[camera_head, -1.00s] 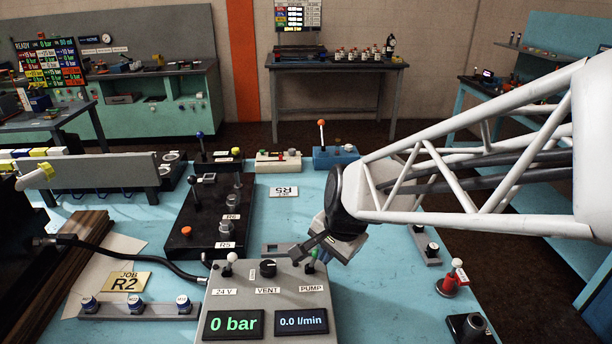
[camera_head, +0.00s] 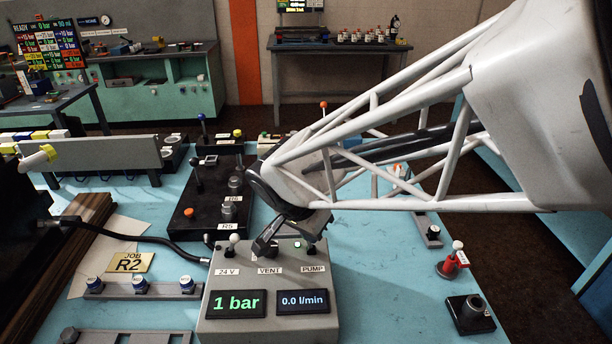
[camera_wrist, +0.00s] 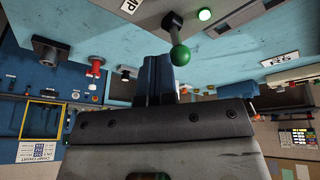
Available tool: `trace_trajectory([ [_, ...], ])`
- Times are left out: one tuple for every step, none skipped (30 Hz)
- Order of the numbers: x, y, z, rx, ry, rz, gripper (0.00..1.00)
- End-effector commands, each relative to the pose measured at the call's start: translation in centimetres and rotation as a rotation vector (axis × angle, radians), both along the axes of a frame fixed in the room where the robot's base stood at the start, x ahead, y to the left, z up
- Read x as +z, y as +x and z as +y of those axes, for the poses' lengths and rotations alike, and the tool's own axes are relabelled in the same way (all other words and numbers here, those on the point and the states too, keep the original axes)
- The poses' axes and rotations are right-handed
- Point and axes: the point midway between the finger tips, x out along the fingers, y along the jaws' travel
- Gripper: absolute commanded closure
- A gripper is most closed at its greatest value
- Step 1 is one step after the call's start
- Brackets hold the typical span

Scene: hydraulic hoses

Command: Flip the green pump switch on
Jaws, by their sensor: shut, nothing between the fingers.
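The grey control box (camera_head: 212,310) stands at the front of the bench, with a "PUMP" label (camera_head: 313,268) at its right. The green pump switch (camera_wrist: 180,55) shows in the wrist view as a green ball on a short metal lever. In the head view my gripper hangs over the box's back right and largely hides the switch. The left display (camera_head: 236,304) reads 1 bar.
A white-tipped 24 V lever (camera_head: 233,240) stands left of the vent knob on the box. A black valve block (camera_head: 190,233) lies behind it, and a black hose (camera_head: 150,242) runs to the left. A red-and-white valve (camera_head: 455,260) stands at the right.

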Motion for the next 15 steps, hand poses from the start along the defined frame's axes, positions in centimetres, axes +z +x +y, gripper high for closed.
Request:
trace_trajectory([
  [-0.09,-0.01,0.25,0.002,-0.018,0.001,1.00],
  [-0.08,-0.03,0.29,0.001,-0.020,0.002,1.00],
  [-0.08,-0.03,0.23,0.000,-0.017,0.001,1.00],
  [-0.07,-0.03,0.22,0.000,-0.017,0.001,1.00],
  [-0.07,-0.03,0.21,0.000,-0.017,0.001,1.00],
  [-0.07,-0.03,0.21,-0.001,-0.017,0.001,1.00],
  [-0.07,-0.03,0.21,-0.001,-0.017,0.001,1.00],
  [-0.06,-0.03,0.20,-0.001,-0.017,0.001,1.00],
  [-0.05,-0.03,0.20,-0.001,-0.016,0.000,1.00],
  [-0.03,-0.03,0.20,-0.001,-0.015,0.001,1.00],
  [0.00,-0.03,0.20,-0.001,-0.015,0.001,1.00],
  [0.05,-0.03,0.20,-0.001,-0.015,0.001,1.00],
  [0.10,-0.04,0.20,-0.001,-0.015,0.001,1.00],
  [0.17,-0.03,0.20,-0.001,-0.015,0.001,1.00],
  [0.28,-0.03,0.20,-0.001,-0.015,0.001,1.00],
])
